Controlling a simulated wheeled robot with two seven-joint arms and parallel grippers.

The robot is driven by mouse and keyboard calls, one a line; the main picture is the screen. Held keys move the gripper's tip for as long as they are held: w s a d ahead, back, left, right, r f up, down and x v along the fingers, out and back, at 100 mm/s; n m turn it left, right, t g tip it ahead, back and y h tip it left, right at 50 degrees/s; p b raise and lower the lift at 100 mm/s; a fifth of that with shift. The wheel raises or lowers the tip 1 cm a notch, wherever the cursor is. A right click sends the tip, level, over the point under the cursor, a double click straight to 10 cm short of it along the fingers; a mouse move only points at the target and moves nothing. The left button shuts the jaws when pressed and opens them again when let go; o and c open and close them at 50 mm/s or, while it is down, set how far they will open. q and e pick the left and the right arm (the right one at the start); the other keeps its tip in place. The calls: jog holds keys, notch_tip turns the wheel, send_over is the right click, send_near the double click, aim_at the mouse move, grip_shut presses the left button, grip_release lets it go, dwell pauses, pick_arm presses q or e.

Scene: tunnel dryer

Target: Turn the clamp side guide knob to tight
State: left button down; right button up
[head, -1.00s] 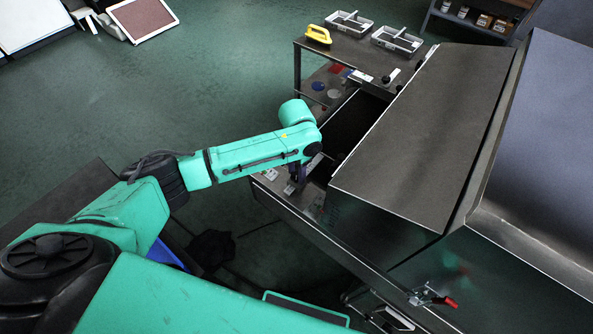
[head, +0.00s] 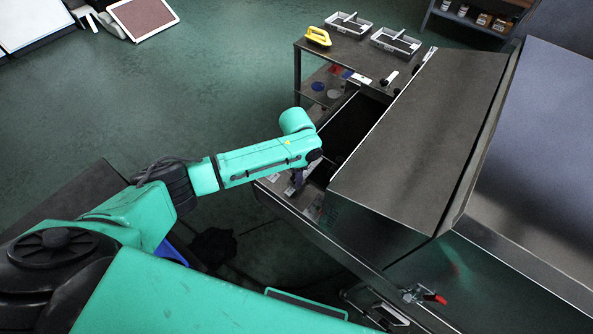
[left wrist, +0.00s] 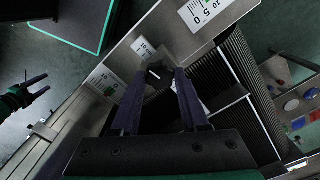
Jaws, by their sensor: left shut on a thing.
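My left gripper (left wrist: 157,78) is shut on the dark side guide knob (left wrist: 154,70) at the metal rail beside the dryer's belt. The two dark purple fingers stand on either side of the knob and hide much of it. In the head view my left gripper (head: 296,184) points down at the dryer's near inlet edge, and the knob is hidden there. White scale plates (left wrist: 142,47) sit on the rail near the knob. My right gripper (left wrist: 36,89) shows at the left edge of the left wrist view, with its prongs apart and empty.
The dryer's sloped metal hood (head: 420,140) stands right of my left gripper. A dark ribbed belt (left wrist: 228,75) runs beside the rail. A red-handled clamp (head: 428,297) is on the dryer's front side. Grey trays (head: 397,40) and a yellow-handled item (head: 318,36) lie at the back.

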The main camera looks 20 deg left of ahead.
pick_arm(q)
jog(key=shift+r+m+p, duration=0.1)
jog(key=shift+m+p, duration=0.25)
jog(key=shift+m, duration=0.55)
jog(key=shift+w, duration=0.1)
jog(key=shift+c, duration=2.2)
grip_release()
notch_tip(320, 180, up, 14)
jog(key=b, duration=0.1)
jog(key=shift+r+b, duration=0.25)
jog(key=shift+b, duration=0.15)
